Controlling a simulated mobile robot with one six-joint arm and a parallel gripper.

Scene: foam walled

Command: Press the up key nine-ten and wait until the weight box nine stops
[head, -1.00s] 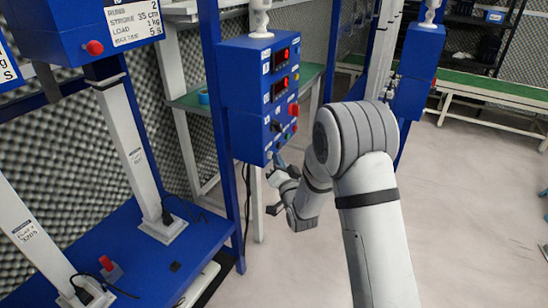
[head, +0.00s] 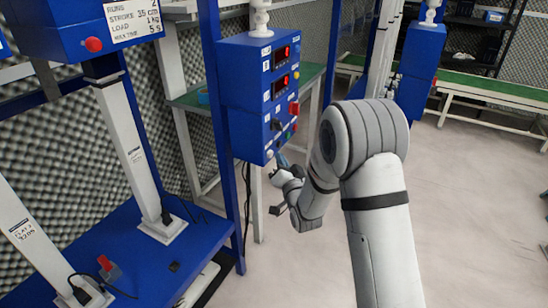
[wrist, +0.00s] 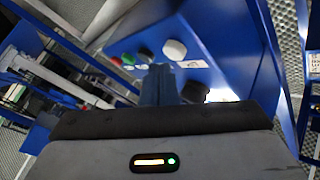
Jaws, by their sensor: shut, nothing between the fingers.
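The blue control box (head: 240,122) is on a blue post in the head view, with two red displays and a column of buttons on its narrow face. A dark knob (wrist: 194,92) is right of the fingers. Contact cannot be told, and the key's label is unreadable. I cannot tell which box is weight box nine.
A blue box (head: 60,30) with a run-settings sign (head: 133,20) and a red button (head: 93,45) is at upper left. White columns (head: 138,155) stand on a blue base (head: 205,243). A green-topped bench (head: 490,85) is at the back right. The floor at right is clear.

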